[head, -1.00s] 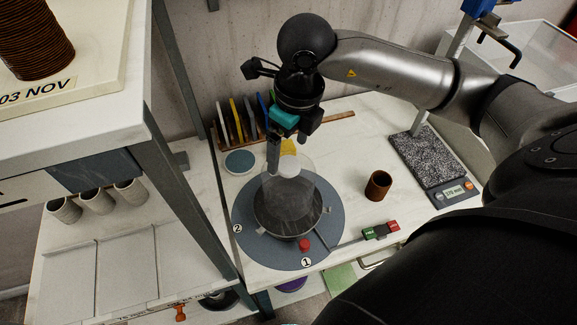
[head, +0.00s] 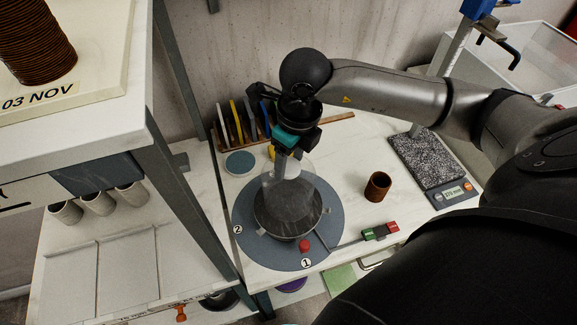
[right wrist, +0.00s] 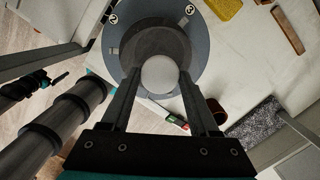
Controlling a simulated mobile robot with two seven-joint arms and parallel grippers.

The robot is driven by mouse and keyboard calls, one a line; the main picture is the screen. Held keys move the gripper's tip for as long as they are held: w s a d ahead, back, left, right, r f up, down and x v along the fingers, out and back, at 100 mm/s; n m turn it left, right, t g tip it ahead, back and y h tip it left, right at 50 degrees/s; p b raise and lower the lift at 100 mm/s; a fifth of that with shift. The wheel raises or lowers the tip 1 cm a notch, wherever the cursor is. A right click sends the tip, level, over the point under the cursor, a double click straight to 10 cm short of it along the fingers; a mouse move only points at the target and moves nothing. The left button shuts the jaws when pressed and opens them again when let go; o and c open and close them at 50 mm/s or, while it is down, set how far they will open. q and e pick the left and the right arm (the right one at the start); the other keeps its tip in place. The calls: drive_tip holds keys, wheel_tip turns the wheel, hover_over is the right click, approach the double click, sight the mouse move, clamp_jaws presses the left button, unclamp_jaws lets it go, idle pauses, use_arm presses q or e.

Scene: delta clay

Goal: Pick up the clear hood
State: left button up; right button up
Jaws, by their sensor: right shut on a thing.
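The clear hood (head: 290,200) is a transparent dome with a pale round knob on top. It stands over a dark round disc on the grey round base (head: 332,235). The knob also shows in the right wrist view (right wrist: 160,75), between my fingers. My right gripper (head: 287,169) comes down from above and is shut on the hood's knob; its fingers also show in the right wrist view (right wrist: 158,80). No gap between the hood and what is under it can be made out.
Coloured upright plates (head: 238,120) stand behind. A shelf post (head: 190,200) rises close on the left.

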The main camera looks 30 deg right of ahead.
clamp_jaws()
idle(0.5)
